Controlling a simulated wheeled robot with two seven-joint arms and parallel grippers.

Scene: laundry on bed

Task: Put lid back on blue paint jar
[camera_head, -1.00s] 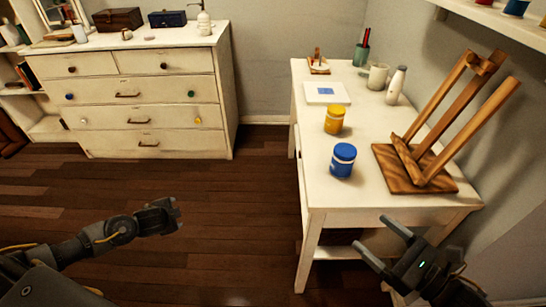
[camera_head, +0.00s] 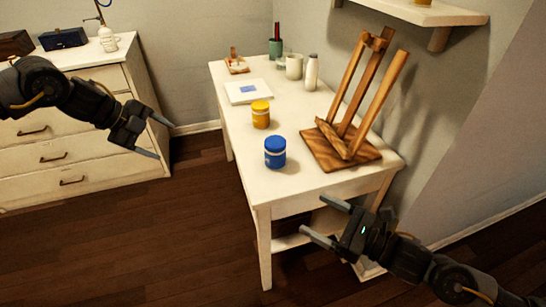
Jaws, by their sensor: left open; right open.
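A blue paint jar (camera_head: 275,153) stands upright near the front of the white table (camera_head: 290,186). Its top is blue; I cannot tell whether that is a lid or open paint. A yellow paint jar (camera_head: 260,114) stands just behind it. I cannot make out a separate loose lid. My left gripper (camera_head: 164,139) is open and empty, left of the table and in front of the dresser. My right gripper (camera_head: 322,219) is open and empty, in front of the table's near right edge and lower in the picture than the blue jar.
A wooden easel (camera_head: 345,150) stands at the table's right side. A white pad (camera_head: 240,94), a mug (camera_head: 294,66), a white bottle (camera_head: 311,72) and a green cup (camera_head: 275,48) sit farther back. A dresser (camera_head: 95,125) is at left. Table space around the jars is clear.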

